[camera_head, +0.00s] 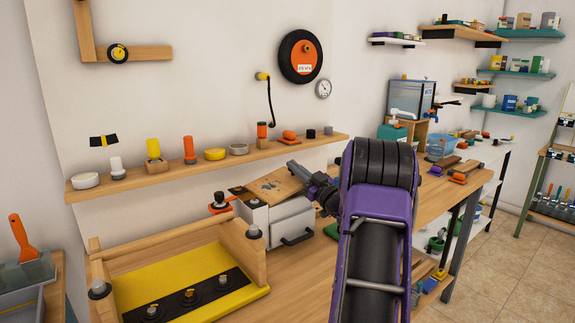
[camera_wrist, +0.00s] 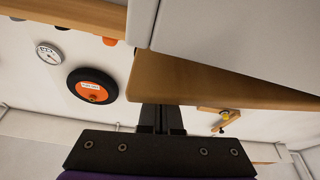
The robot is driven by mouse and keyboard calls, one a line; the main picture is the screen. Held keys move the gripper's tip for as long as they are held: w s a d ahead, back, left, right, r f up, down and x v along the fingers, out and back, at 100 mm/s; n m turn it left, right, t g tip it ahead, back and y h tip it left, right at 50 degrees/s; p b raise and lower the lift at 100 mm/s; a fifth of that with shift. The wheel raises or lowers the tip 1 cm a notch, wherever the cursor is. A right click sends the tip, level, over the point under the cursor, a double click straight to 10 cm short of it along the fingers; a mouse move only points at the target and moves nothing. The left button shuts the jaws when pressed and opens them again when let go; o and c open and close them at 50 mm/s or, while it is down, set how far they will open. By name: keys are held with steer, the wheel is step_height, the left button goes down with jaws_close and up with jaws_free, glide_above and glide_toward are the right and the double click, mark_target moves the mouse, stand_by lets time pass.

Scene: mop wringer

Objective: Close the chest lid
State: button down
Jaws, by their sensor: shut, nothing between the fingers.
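The chest (camera_head: 294,222) is a white box with a dark handle on its front, standing on the wooden bench. My gripper (camera_head: 293,166) is shut and empty, beside the lid's upper right edge in the head view. In the wrist view my gripper's fingers (camera_wrist: 160,118) are close to the edge of the lid (camera_wrist: 200,84); contact is unclear. The white chest body (camera_wrist: 235,35) fills the upper right there.
A wooden tray with a yellow base (camera_head: 205,285) stands left of the chest. My arm covers part of the bench to the right.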

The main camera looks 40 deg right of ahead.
steer(key=shift+d+f+m+h, duration=0.25)
steer(key=shift+f+m+h, duration=0.35)
steer(key=shift+m, duration=0.4)
steer(key=shift+d+f+m+h, duration=0.25)
steer(key=shift+f+m+h, duration=0.15)
steer(key=shift+f+m, duration=0.45)
steer(key=shift+r, duration=0.2)
